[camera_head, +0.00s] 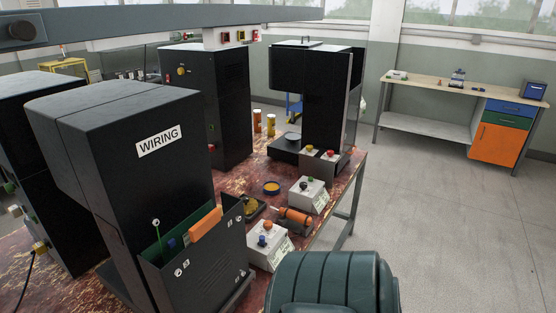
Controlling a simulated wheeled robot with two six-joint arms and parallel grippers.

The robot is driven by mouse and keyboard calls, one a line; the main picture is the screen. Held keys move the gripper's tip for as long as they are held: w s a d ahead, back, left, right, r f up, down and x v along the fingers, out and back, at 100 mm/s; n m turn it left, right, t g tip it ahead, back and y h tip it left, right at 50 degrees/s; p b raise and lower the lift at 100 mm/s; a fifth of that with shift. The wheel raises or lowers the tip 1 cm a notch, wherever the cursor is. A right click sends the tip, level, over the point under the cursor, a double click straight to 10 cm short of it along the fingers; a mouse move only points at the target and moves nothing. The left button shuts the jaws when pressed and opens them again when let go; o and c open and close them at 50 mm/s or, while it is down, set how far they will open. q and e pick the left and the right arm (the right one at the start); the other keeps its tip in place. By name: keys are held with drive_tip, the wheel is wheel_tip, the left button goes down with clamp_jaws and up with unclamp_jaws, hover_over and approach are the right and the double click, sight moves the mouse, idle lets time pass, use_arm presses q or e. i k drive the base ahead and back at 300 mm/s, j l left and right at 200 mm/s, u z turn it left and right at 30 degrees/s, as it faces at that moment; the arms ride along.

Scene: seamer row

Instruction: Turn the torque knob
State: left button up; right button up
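No label reading "torque" can be made out, so I cannot tell which control is the torque knob. A round yellow knob or button (181,71) sits on the face of a tall black machine (232,105) at the back of the bench. Yellowish knob-like parts (40,247) stick out from another black machine at the far left. Two pale control boxes, a nearer one (262,257) and a farther one (300,197), carry small coloured buttons. Neither of my grippers shows in the head view.
A black cabinet marked WIRING (150,190) fills the left foreground. A dark green padded seat back (330,285) stands at the bench's front edge. An orange cylindrical tool (295,215) lies between the boxes. Open floor (440,230) lies right, before a side table (420,83).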

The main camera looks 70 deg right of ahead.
sight(268, 225)
drive_tip(key=z, duration=2.2)
drive_tip(key=l, duration=0.25)
